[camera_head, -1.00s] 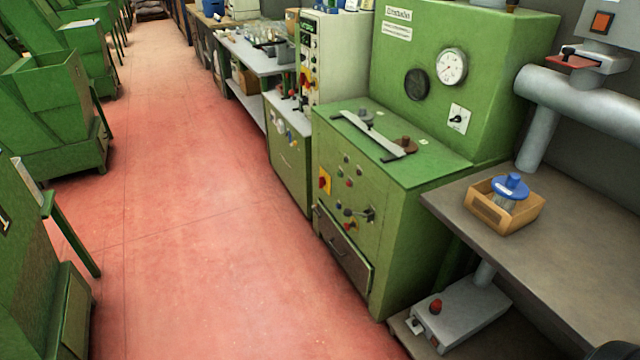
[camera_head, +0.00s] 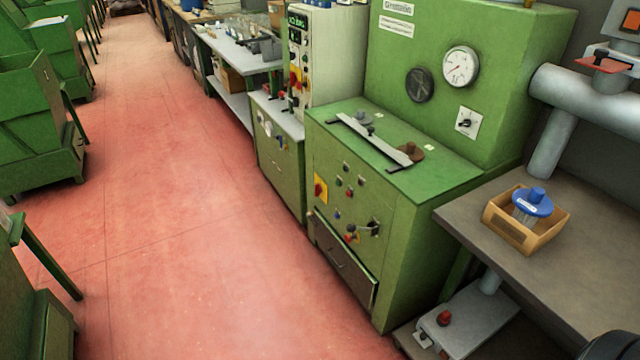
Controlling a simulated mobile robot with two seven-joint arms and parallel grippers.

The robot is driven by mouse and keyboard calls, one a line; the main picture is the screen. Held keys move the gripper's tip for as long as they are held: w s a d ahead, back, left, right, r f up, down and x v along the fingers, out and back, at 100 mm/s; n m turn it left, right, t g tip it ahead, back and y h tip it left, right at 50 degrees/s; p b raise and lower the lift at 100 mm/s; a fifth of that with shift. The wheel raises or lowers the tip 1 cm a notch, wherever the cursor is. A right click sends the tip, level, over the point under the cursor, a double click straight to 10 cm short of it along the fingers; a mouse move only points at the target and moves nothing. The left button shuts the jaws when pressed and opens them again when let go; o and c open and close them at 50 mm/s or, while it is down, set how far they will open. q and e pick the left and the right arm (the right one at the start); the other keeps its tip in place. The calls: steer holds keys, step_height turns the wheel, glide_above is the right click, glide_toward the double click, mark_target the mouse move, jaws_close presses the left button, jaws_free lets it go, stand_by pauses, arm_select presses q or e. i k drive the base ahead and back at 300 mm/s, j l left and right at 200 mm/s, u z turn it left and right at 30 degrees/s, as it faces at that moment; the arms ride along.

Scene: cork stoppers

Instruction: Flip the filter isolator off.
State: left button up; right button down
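No label reading filter isolator can be made out. A black rotary switch on a white plate (camera_head: 467,122) sits on the front of the tall green cabinet (camera_head: 520,70); its handle is slanted. A red switch on a yellow plate (camera_head: 320,190) is on the lower green machine's front (camera_head: 400,240). An orange-red switch in a grey box (camera_head: 631,22) is at the top right edge, partly cut off. Which one is the isolator I cannot tell. Neither gripper is in view.
A brown workbench (camera_head: 590,270) at right carries a wooden box (camera_head: 490,217) with a blue-topped object. A grey pipe (camera_head: 590,95) stands behind it. Green machines (camera_head: 35,130) line the left. The red floor aisle (camera_head: 190,200) between is clear.

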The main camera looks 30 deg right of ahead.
mark_target(318, 189)
steer(key=i+z, duration=0.1)
steer(key=i, duration=0.4)
steer(key=i+j+z, duration=0.15)
steer(key=i, duration=0.3)
steer(key=i+j+z, duration=0.1)
steer(key=i, duration=0.4)
steer(key=i+j+z, duration=0.15)
steer(key=i, duration=0.3)
steer(key=i+j+z, duration=0.1)
steer(key=i+j, duration=0.15)
steer(key=i, duration=0.25)
